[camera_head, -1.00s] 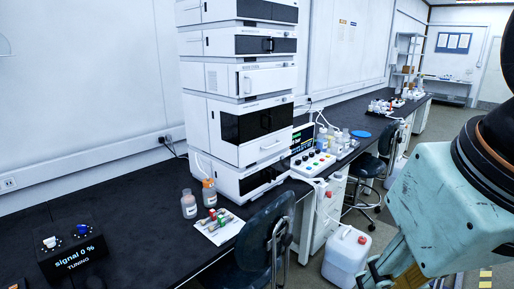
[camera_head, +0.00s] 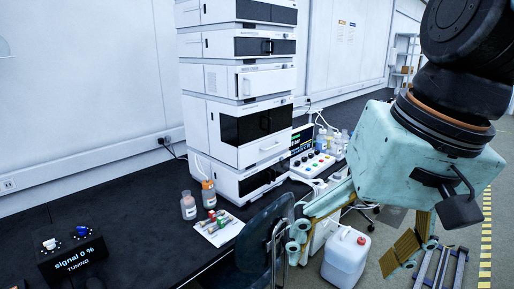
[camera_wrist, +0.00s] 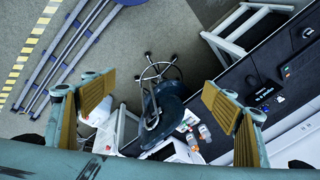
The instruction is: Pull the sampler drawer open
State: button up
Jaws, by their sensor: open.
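The white instrument stack (camera_head: 222,77) stands on the black bench in the head view. The front looks closed; I cannot read a label saying which part is the sampler drawer. My gripper (camera_head: 355,232) is open and empty, right of the stack and in front of the bench. In the wrist view its padded fingers (camera_wrist: 158,90) are spread wide, with the chair between them in view. The stack's front is not clearly seen there.
A dark chair (camera_head: 265,243) stands before the bench, close to the stack. A white jug (camera_head: 345,256) is on the floor under my gripper.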

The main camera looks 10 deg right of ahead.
jog(key=w+a+m+y+p, duration=0.1)
jog(key=w+a+m+y, duration=0.25)
jog(key=w, duration=1.05)
jog(key=w+a+r+m+y+p, duration=0.1)
jog(key=w+a+m+y, duration=0.3)
jog(key=w, duration=1)
jog(key=w+a+m+y+p, duration=0.15)
jog(key=w+m, duration=0.35)
jog(key=w, duration=1)
jog(key=w+d+f+m+t+y+p, duration=0.1)
jog(key=w+d+f+m+t, duration=0.25)
jog(key=w, duration=0.65)
jog(key=w+d+f+m+t+y, duration=0.25)
jog(key=w+d+f, duration=0.2)
jog(key=w, duration=0.55)
jog(key=w+d+f+m+t+h+p, duration=0.1)
jog(key=w+d+f+m+t+h, duration=0.1)
jog(key=w+d+f+m+t, duration=0.2)
jog(key=shift+w+d+f+m+t, duration=0.4)
jog(key=shift+w+d+f+m, duration=1.25)
jog(key=shift+w+d+f, duration=2.15)
jog(key=shift+w+d+r, duration=0.15)
jog(key=shift+d+r, duration=0.2)
jog(key=shift+d, duration=0.2)
jog(key=shift+w+d+r, duration=0.15)
jog(key=shift+d+r, duration=0.2)
jog(key=shift+d, duration=0.15)
jog(key=shift+a, duration=0.1)
jog(key=shift+b+x, duration=0.7)
jog(key=shift+x, duration=6.15)
